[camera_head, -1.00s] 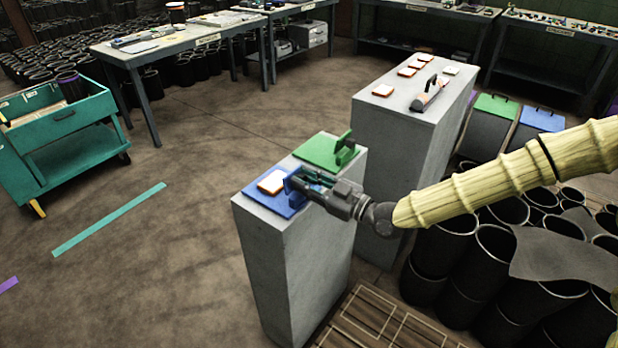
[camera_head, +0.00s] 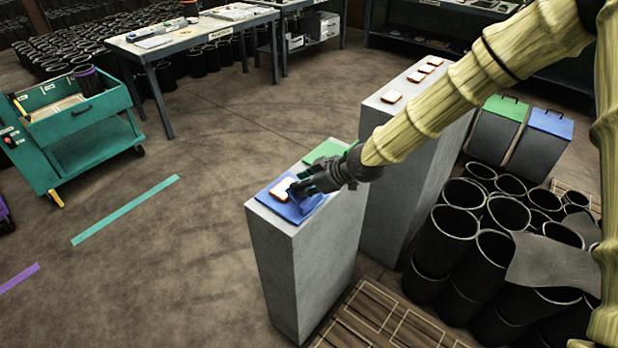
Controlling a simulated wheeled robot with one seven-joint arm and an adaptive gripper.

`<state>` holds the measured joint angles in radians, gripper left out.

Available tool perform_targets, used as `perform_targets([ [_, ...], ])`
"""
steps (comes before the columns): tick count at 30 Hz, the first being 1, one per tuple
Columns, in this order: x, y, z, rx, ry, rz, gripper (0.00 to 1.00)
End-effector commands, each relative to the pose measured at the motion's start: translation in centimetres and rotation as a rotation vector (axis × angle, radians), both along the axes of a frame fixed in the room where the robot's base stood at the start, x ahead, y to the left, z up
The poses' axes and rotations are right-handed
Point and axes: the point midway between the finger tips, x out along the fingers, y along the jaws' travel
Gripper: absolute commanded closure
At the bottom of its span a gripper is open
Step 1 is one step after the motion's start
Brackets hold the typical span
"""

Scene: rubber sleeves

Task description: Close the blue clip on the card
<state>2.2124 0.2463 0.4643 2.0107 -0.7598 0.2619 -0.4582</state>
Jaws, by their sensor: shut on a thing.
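The card (camera_head: 281,188), white with an orange edge, lies on a blue base plate (camera_head: 271,204) on top of a grey pedestal. The blue clip (camera_head: 307,199) is at the right side of that plate, beside the card and partly hidden by my gripper. My gripper (camera_head: 295,190) comes in from the right, low over the plate, and is shut on the blue clip. Its fingertips are close to the card's right edge. The exact contact and how far the clip is folded over the card are too small to tell.
A green plate (camera_head: 325,152) lies behind on the same pedestal, partly covered by my arm. A taller grey pedestal (camera_head: 410,98) with several cards stands right behind. Black sleeves (camera_head: 470,240) crowd the right floor. A teal cart (camera_head: 75,140) stands left; floor between is free.

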Motion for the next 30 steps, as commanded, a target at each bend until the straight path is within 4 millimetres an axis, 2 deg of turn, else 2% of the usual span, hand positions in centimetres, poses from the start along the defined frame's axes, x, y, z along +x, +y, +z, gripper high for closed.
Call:
perform_targets([
  [1, 0.2, 0.3, 0.6, -0.036, 0.02, 0.004, 1.0],
  [3, 0.4, 0.6, 0.5, -0.087, 0.059, 0.001, 1.0],
  [15, 1.2, 1.8, -0.6, -0.36, 0.259, 0.002, 1.0],
  [30, 1.6, 2.2, -1.5, -0.51, 0.371, 0.001, 1.0],
])
